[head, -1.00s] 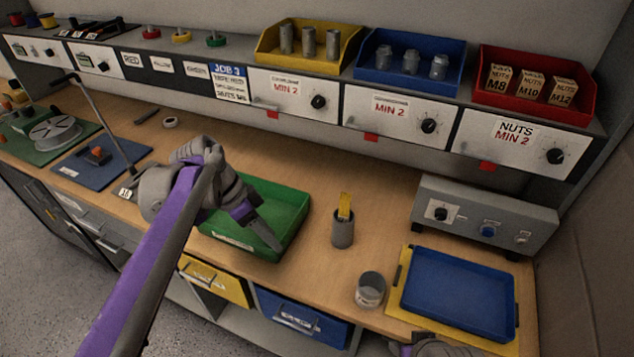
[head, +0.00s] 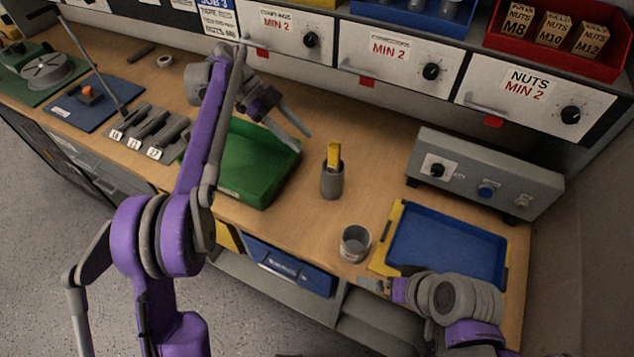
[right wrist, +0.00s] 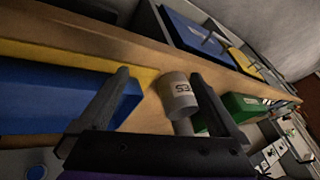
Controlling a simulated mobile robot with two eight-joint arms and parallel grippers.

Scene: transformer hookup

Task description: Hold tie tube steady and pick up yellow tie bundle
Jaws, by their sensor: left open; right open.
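The tie tube (head: 332,184) is a small grey cylinder standing upright on the wooden bench. The yellow tie bundle (head: 334,155) stands in it and sticks out of its top. My left gripper (head: 296,119) is open and empty, above the back of the green tray, left of the tube and farther back. My right gripper (head: 368,285) is low at the bench's front edge, in front of a wider grey cup (head: 355,246). In the right wrist view its fingers (right wrist: 160,76) are open, with a labelled grey cylinder (right wrist: 176,97) beyond them.
A green tray (head: 247,186) lies left of the tube. A blue tray (head: 447,240) on a yellow mat lies right of the cup. A grey control box (head: 484,180) stands behind it. Bench around the tube is clear. Drawers and bins line the back.

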